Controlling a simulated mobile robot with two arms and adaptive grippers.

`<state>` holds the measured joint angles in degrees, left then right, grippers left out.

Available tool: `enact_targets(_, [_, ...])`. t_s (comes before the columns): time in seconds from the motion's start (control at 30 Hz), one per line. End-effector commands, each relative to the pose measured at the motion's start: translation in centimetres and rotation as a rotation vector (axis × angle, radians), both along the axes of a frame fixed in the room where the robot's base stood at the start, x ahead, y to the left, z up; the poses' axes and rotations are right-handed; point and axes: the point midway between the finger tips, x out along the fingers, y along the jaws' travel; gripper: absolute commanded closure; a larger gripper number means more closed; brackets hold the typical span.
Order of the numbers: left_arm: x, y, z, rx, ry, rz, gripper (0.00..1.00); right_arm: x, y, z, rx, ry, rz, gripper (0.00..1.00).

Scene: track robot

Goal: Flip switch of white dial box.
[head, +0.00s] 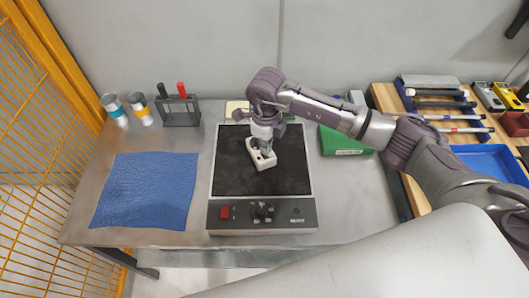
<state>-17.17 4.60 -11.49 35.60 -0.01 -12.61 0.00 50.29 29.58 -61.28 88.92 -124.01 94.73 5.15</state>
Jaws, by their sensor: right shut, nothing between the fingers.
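The white dial box (260,161) is a small white box lying on the black top plate (230,178) of a flat device on the grey bench. My right gripper (265,147) points down onto the box from above, shut, with its fingertips at or just over the box's upper face. Whether they touch it, I cannot tell. The gripper covers part of the box, and the switch and its position cannot be made out. My left gripper is not in view.
The device's front panel (280,215) has a red switch (225,212) and a black knob. A blue cloth (146,190), two small cans and a black rack (178,112) stand left. An orange mesh fence borders the left.

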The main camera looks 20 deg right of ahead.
Motion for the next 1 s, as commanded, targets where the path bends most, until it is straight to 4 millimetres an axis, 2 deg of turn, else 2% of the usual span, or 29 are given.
enact_targets(1.0, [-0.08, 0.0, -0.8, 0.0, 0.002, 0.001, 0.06, 0.0, -0.01, -0.89, 0.0, 0.0, 0.0, 1.0])
